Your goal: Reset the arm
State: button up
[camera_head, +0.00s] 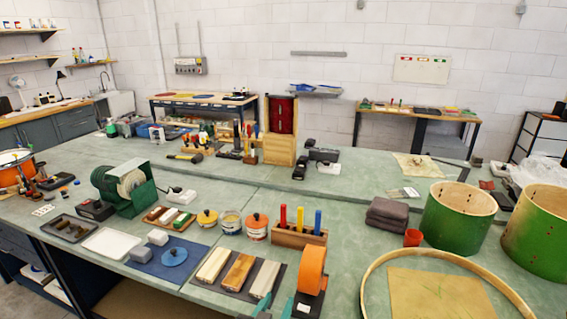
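Two small dark green pieces (287,307) poke up at the bottom edge, left of the orange roll. They are cut off by the frame and I cannot tell what they are. Whether my gripper holds anything is not shown.
The long green bench (335,225) is crowded. Near its front are an orange roll (312,268), a block with coloured handles (298,236), a wooden hoop (372,270) and green drum shells (458,220). A green grinder (125,188) stands left. Clear bench shows around the middle.

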jog(key=s+d+f+n+t+y, duration=0.1)
jog(key=s+f+n+y, duration=0.1)
jog(key=s+f, duration=0.65)
jog(key=s+f+n+y, duration=0.2)
jog(key=s+f, duration=0.4)
jog(key=s, duration=0.5)
jog(key=s+r, duration=0.2)
jog(key=s, duration=0.8)
jog(key=s+r+m+t, duration=0.1)
jog(key=s+r, duration=0.1)
jog(key=s, duration=0.8)
jog(key=shift+s+d, duration=0.15)
jog(key=shift+d, duration=0.1)
